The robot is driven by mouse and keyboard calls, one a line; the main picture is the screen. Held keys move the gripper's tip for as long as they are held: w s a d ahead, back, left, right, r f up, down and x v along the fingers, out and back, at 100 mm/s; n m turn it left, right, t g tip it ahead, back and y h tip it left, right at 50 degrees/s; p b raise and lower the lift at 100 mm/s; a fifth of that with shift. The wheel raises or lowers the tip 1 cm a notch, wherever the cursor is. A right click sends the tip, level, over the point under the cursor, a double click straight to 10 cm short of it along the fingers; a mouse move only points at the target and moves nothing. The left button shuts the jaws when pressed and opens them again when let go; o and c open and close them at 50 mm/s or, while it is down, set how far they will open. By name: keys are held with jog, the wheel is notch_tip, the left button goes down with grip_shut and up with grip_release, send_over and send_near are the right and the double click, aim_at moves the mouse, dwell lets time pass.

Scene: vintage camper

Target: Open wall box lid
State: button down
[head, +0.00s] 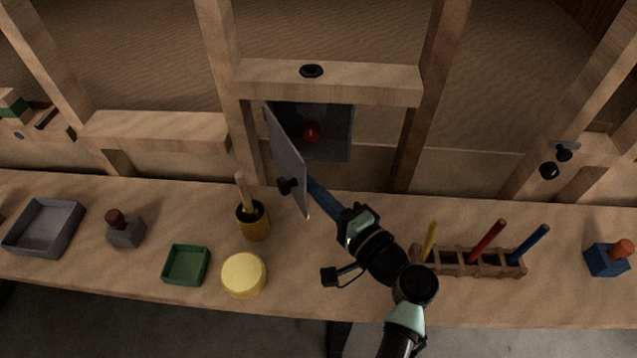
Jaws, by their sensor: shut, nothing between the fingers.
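The grey wall box (343,137) is set between the wooden studs at the back centre. Its lid (286,150) stands swung out on the left side, so the box interior shows. A dark knob (288,186) is on the lid's outer face. A red round object is visible inside the box (311,131). My gripper (314,184) is shut and empty, at the inner side of the lid near its lower free edge. I cannot tell whether it touches the lid, which hides part of the fingertip area.
The bench holds a yellow cup with a stick (253,222), a yellow round (244,275), a green tray (186,265), a grey tray (45,228) and a rack (472,262) with coloured rods. A wooden shelf (375,82) crosses above the box.

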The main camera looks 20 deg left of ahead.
jog(key=s+a+m+t+h, duration=0.2)
jog(key=s+a, duration=0.4)
jog(key=a, duration=0.2)
jog(key=shift+t+p, duration=0.4)
jog(key=shift+s+a, duration=0.1)
dwell(0.5)
